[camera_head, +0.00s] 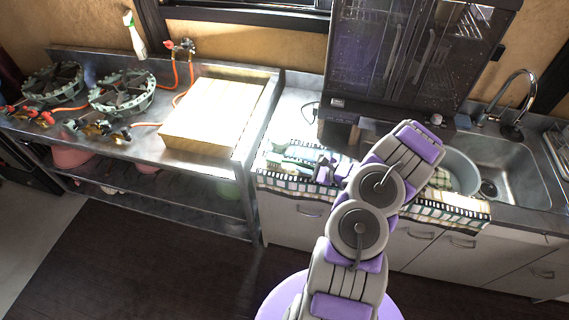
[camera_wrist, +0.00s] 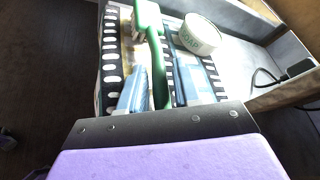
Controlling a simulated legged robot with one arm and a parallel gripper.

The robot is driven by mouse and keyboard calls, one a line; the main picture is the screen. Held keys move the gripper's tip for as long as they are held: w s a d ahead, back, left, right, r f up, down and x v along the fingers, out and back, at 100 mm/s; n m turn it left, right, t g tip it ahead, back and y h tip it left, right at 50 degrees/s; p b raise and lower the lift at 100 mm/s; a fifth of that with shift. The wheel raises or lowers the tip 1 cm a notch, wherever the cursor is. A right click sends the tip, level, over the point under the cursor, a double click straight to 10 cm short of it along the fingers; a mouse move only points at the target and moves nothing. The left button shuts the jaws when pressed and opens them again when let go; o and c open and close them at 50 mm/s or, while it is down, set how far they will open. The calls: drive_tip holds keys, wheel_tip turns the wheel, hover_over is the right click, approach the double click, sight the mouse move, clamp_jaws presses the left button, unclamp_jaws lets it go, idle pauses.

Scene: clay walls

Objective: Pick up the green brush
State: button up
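The green brush lies on the patterned cloth. In the wrist view its green head (camera_wrist: 147,17) is at the top, with pale bristles to one side, and its long handle runs down toward my gripper. In the head view the brush (camera_head: 292,162) is small, left of my gripper. My gripper (camera_head: 332,171) is low over the cloth, partly behind my arm.
A white bowl (camera_wrist: 200,34) stands right of the brush in the wrist view. The patterned cloth (camera_head: 448,208) covers the counter front. A dark dish cabinet (camera_head: 405,60), a round basin (camera_head: 461,171) and a sink (camera_head: 508,165) are to the right. A steel table with burners stands left.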

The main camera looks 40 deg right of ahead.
drive_tip(key=shift+w+f, duration=0.2)
drive_tip(key=shift+w, duration=0.3)
drive_tip(key=shift+w+a+r, duration=0.15)
drive_tip(key=shift+a, duration=0.65)
drive_tip(key=shift+c, duration=0.3)
drive_tip(key=c, duration=0.3)
drive_tip(key=shift+d, duration=0.2)
clamp_jaws()
drive_tip(key=shift+d, duration=0.15)
